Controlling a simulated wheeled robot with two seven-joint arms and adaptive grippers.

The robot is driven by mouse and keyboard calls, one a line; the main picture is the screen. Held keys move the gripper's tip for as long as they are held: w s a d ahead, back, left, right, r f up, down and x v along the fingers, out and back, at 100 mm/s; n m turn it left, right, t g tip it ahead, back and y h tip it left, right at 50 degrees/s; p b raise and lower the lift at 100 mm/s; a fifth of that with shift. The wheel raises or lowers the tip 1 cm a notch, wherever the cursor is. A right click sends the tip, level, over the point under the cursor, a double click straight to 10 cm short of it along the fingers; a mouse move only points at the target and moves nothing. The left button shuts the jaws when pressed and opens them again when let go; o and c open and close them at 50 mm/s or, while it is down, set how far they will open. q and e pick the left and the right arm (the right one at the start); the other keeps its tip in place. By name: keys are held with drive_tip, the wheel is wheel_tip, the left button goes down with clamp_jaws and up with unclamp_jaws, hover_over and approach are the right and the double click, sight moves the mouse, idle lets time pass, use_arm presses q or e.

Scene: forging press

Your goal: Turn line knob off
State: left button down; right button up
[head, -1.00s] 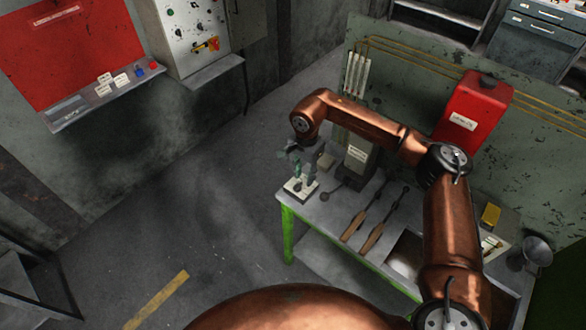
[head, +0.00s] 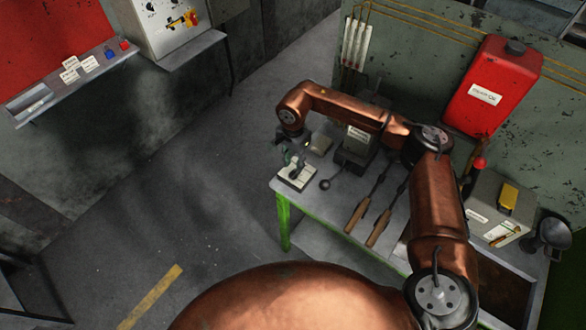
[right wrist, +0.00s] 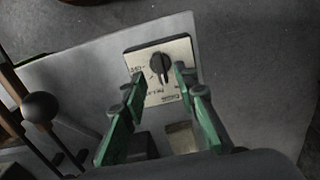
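The line knob (right wrist: 160,67) is a black rotary knob on a pale labelled plate (right wrist: 165,95), which lies at the near left corner of the bench. The plate also shows in the head view (head: 296,180), where my gripper partly covers it and the knob is hard to make out. My right gripper (right wrist: 158,73) has green fingers, spread apart and empty. In the right wrist view the knob appears between the fingertips; I cannot tell whether they touch it. The right gripper shows in the head view (head: 298,158) just above the plate. My left gripper is not in view.
The grey bench (head: 320,222) has green legs. Two wooden-handled tools (head: 368,222) and a small block (head: 320,145) lie near the plate. A red tank (head: 490,85) hangs behind. A control box (head: 165,25) is on the far wall. Floor left of the bench is clear.

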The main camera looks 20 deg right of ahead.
sight(293, 172)
drive_tip(key=shift+f, duration=1.9)
drive_tip(key=shift+c, duration=0.7)
clamp_jaws()
